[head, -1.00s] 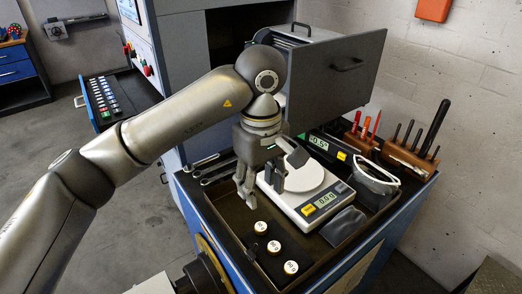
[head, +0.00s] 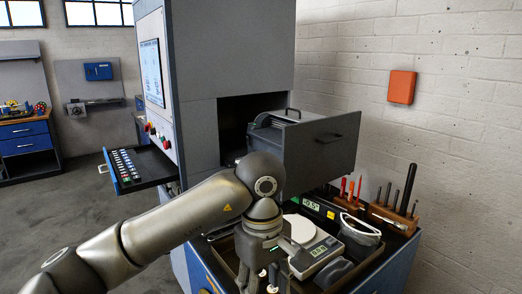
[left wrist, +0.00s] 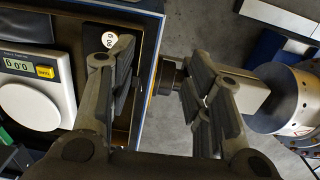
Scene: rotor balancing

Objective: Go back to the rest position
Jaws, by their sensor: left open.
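My left gripper (head: 258,282) hangs fingers down over the front of the tool cart, at the lower edge of the head view. Its two fingers (left wrist: 160,88) are spread in the left wrist view with nothing between them. A white digital scale (head: 318,266) stands just right of the gripper and also shows at the left of the wrist view (left wrist: 57,88). A white-topped weight (left wrist: 110,42) lies in the dark tray, partly hidden by a finger.
The machine's open grey drawer (head: 335,150) juts out above and behind the cart. A wooden tool rack (head: 393,217) and safety glasses (head: 360,229) are at the cart's right. A control-panel drawer (head: 130,166) sticks out at left. Floor at left is clear.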

